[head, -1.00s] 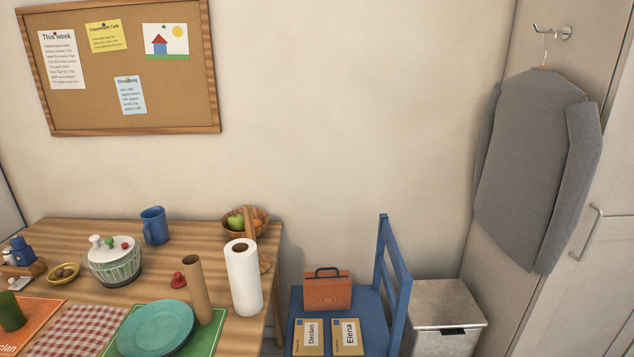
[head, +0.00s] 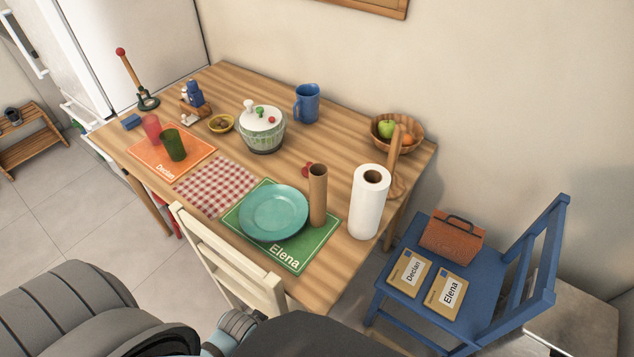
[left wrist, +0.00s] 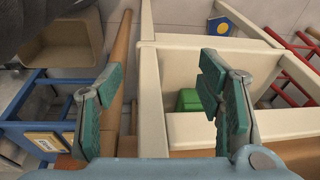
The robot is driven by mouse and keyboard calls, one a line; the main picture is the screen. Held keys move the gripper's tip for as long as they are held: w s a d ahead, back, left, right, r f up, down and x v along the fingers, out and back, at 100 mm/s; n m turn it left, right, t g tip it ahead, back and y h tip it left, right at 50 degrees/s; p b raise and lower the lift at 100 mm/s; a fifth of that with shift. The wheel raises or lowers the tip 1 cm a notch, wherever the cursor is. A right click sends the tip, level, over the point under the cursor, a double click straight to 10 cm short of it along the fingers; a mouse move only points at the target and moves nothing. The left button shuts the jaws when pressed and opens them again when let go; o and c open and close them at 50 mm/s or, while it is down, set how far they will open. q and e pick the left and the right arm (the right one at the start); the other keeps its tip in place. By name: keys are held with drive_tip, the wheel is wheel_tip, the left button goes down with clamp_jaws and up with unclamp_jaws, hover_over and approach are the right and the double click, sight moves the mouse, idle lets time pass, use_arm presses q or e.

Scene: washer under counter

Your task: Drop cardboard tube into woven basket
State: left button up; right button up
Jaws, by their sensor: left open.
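The brown cardboard tube (head: 318,196) stands upright at the right side of the teal plate (head: 273,212), near the green placemat. A round brown basket-like bowl (head: 384,143) with fruit stands at the table's back right; I cannot tell if it is the woven basket. My left gripper (left wrist: 158,68) is open in the left wrist view, with nothing between its teal-padded fingers. A cream chair frame (left wrist: 150,100) lies beyond them. In the head view my left arm enters at the bottom left, near the cream chair, apart from the tube. My right gripper is not in view.
A paper towel roll (head: 368,208) stands close right of the tube. A cream chair (head: 225,262) stands at the table's front edge. A blue chair (head: 400,300) at the right holds an orange case (head: 452,239) and name cards.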

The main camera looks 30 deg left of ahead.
use_arm(q)
drive_tip(key=shift+m+t, duration=0.5)
drive_tip(key=shift+t, duration=0.2)
drive_tip(key=w+r+p, duration=0.1)
drive_tip(key=r, duration=0.7)
drive_tip(key=w+d+r+p, duration=0.1)
drive_tip(key=w+r+p, duration=0.1)
drive_tip(key=r, duration=0.6)
drive_tip(key=w+d+r+p, duration=0.1)
drive_tip(key=w+r, duration=0.1)
drive_tip(key=r, duration=0.6)
drive_tip(key=shift+w+r+p, duration=0.2)
drive_tip(key=shift+r+p, duration=0.15)
drive_tip(key=m+h, duration=0.3)
drive_tip(key=m, duration=0.1)
approach(323, 178)
drive_tip(key=b+x, duration=0.1)
drive_tip(key=x, duration=0.3)
drive_tip(key=a+b+x, duration=0.1)
drive_tip(key=x, duration=0.4)
drive_tip(key=w+b+x, duration=0.1)
drive_tip(key=x, duration=0.3)
drive_tip(key=shift+w+a+f, duration=0.2)
drive_tip(key=shift+a, duration=0.15)
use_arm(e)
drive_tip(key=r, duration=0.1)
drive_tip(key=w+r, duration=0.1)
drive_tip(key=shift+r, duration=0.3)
use_arm(q)
drive_tip(key=shift+c, duration=0.6)
